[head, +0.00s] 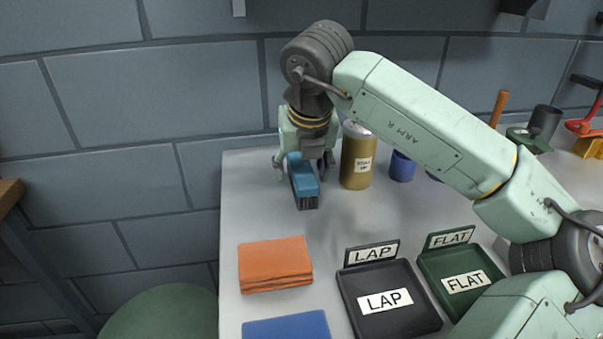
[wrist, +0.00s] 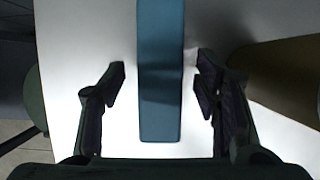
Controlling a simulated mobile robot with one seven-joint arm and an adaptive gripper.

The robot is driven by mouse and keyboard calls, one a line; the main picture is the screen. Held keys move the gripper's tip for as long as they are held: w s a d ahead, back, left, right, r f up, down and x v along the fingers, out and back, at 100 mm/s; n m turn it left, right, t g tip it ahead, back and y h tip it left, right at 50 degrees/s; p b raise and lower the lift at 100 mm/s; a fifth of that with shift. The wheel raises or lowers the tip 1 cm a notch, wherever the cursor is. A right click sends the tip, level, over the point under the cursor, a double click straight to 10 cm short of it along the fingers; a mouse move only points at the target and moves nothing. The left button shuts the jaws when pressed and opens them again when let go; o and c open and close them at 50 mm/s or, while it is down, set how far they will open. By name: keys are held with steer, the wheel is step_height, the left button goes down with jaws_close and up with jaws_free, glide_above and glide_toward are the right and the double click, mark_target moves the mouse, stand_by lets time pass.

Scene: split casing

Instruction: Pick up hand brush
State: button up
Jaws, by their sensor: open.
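The hand brush (head: 303,182) has a blue block with dark bristles below and lies on the white table near its far left. In the wrist view, the blue top of the brush (wrist: 160,80) runs up and down the picture, between the two fingers. My gripper (head: 306,170) is above and around the brush in the head view. In the wrist view my gripper (wrist: 160,82) is open, with one finger on each side of the brush and a gap on both sides. The far end of the brush is cut off by the top of the wrist view.
A gold can (head: 356,165) stands close to the right of my gripper. A blue cup-like item (head: 401,168) is beyond it. A folded orange cloth (head: 274,266), a black LAP tray (head: 418,312) and a green FLAT tray (head: 432,275) lie nearer. Bare table separates them.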

mark_target(301, 167)
steer(key=shift+f, duration=0.1)
steer(key=shift+c, duration=0.2)
steer(key=c, duration=1.3)
steer(key=shift+r, duration=0.55)
steer(key=b+v, duration=0.1)
steer(key=v, duration=0.1)
steer(key=shift+s+r, duration=0.1)
steer(key=shift+r, duration=0.2)
steer(key=s+b, duration=0.1)
steer(key=s, duration=0.4)
steer(key=s+r+b, duration=0.1)
steer(key=s, duration=0.4)
steer(key=s+b, duration=0.1)
steer(key=s, duration=0.4)
steer(key=shift+d+r, duration=0.2)
steer(key=shift+r, duration=0.1)
